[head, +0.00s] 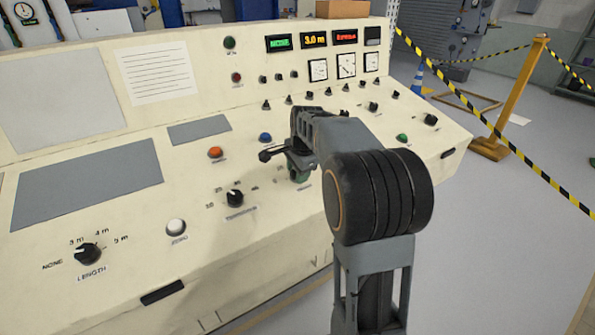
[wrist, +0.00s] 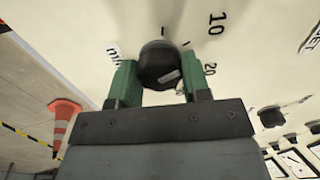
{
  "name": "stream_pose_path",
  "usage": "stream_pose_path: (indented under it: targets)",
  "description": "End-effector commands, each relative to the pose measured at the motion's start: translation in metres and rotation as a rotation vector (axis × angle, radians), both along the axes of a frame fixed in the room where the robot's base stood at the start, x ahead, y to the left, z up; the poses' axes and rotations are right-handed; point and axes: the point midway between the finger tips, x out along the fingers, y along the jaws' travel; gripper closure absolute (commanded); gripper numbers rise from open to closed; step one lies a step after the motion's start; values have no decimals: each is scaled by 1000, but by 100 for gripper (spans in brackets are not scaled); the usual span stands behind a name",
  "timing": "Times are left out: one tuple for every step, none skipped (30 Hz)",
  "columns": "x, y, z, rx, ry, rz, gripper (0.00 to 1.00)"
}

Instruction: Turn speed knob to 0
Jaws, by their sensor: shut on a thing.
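A round black knob (wrist: 157,62) with a light pointer mark sits between the green fingers of my gripper (wrist: 158,82) in the wrist view. The fingers touch it on both sides. Scale marks "10" and "20" are printed to its right, and a partly hidden unit label beginning with "m" is at its left. The pointer mark faces the lower right, on the side of the "20". No "0" mark is readable. In the head view my gripper (head: 298,172) is low over the console, and the knob is hidden behind it.
The cream console (head: 130,225) carries a LENGTH knob (head: 88,253), another black knob (head: 235,197), a white button (head: 176,227), an orange button (head: 215,152) and a blue button (head: 265,137). A display reads 3.0 m (head: 314,40). Striped tape and a yellow post (head: 515,90) stand at right.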

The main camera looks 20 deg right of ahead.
Motion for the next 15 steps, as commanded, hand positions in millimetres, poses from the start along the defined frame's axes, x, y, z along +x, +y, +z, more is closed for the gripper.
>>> stream_pose_path:
  targets:
    - [0,0,0,-2,1,9,80]
    - [0,0,1,-4,1,17,80]
    - [0,0,1,-7,0,28,80]
    - [0,0,1,-9,-1,40,80]
    - [0,0,1,-13,-1,54,80]
    - [0,0,2,-18,-2,75,80]
    - [0,0,2,-22,-2,92,80]
    - [0,0,2,-26,-3,113,80]
    - [0,0,2,-33,-3,142,80]
    - [0,0,2,-39,-3,165,80]
    - [0,0,2,-45,-4,190,80]
    - [0,0,2,-53,-4,224,80]
    - [0,0,2,-59,-5,251,80]
    - [0,0,2,-65,-7,278,80]
    - [0,0,2,-74,-8,314,80]
